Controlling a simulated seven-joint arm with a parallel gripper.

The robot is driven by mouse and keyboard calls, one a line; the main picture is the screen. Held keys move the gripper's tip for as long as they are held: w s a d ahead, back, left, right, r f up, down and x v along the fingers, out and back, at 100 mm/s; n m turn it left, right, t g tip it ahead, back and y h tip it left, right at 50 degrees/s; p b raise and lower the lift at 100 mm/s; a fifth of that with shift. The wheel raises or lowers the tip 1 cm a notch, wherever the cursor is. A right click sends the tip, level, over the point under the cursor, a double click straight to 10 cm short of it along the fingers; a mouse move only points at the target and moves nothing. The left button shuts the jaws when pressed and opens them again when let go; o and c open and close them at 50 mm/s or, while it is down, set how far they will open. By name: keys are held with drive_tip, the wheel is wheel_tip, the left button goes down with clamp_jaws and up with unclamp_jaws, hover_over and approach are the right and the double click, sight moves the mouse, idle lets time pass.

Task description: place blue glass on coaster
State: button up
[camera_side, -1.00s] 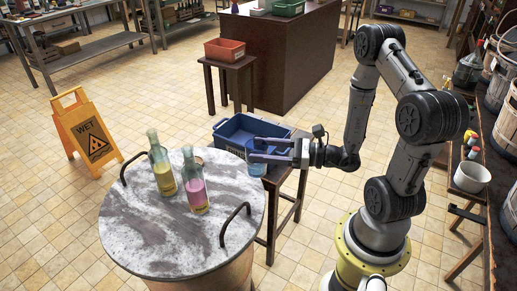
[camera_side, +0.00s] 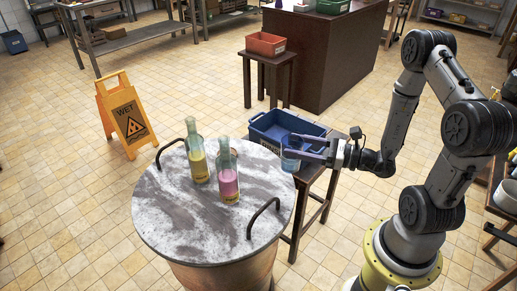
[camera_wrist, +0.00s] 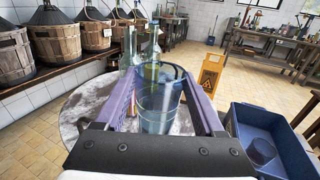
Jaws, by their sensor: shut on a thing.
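My gripper (camera_side: 291,149) is shut on the blue glass (camera_side: 290,162), a clear bluish tumbler held upright. In the side view, the glass appears between the round marble-topped table (camera_side: 215,225) and the blue bin. In the wrist view, the glass (camera_wrist: 160,110) stands between my gripper's two purple fingers (camera_wrist: 159,82), with the tabletop behind it. I cannot clearly make out the coaster; the bottles or the glass may hide it.
A yellow-filled bottle (camera_side: 197,165) and a pink-filled bottle (camera_side: 228,182) stand on the table. Dark handles (camera_side: 262,216) rise at its rim. The blue bin (camera_side: 268,131) sits on a stool behind. The front tabletop is bare.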

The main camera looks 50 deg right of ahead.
drive_tip(key=w+d+m+h, duration=0.1)
drive_tip(key=w+d, duration=0.3)
drive_tip(key=w, duration=0.3)
drive_tip(key=w+d+h, duration=0.1)
drive_tip(key=w+d, duration=0.4)
drive_tip(key=w, duration=0.3)
drive_tip(key=w+a+f+y, duration=0.1)
drive_tip(key=w+a+f, duration=0.1)
drive_tip(key=w+a, duration=0.2)
drive_tip(key=w+a+f+n+y, duration=0.1)
drive_tip(key=w+a, duration=0.2)
drive_tip(key=w, duration=0.5)
drive_tip(key=shift+w+a+f, duration=0.2)
drive_tip(key=shift+a+f, duration=0.15)
drive_tip(key=shift+a, duration=0.05)
drive_tip(key=shift+f, duration=2.9)
drive_tip(key=shift+f, duration=0.65)
